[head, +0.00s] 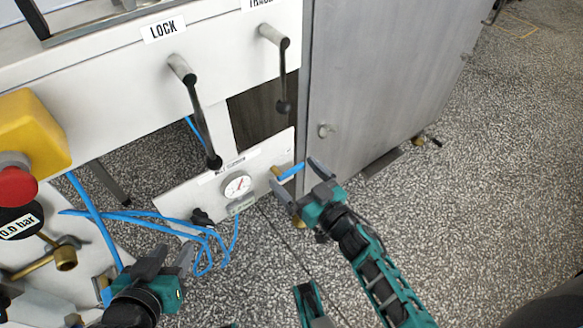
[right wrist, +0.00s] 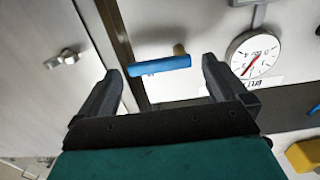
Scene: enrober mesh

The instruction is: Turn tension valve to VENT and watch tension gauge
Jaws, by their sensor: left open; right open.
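The tension valve has a blue lever (head: 291,171) on a brass stem, at the right end of a white panel (head: 180,204). The lever also shows in the right wrist view (right wrist: 160,65), lying roughly crosswise. The round white tension gauge (head: 237,187) sits left of the valve; its red needle shows in the right wrist view (right wrist: 254,56), but the scale is too small to read. My right gripper (head: 301,182) is open at the valve, its fingers either side of the lever; contact is unclear. My left gripper (head: 173,257) is open and empty, below the panel's left part.
Black-handled cranks hang above, one under a LOCK label (head: 163,29). A yellow box with a red button (head: 16,187) stands at the left, above a 0.0 bar display (head: 20,225). Blue hoses (head: 125,214) loop near my left gripper. A grey cabinet door (head: 385,70) is right.

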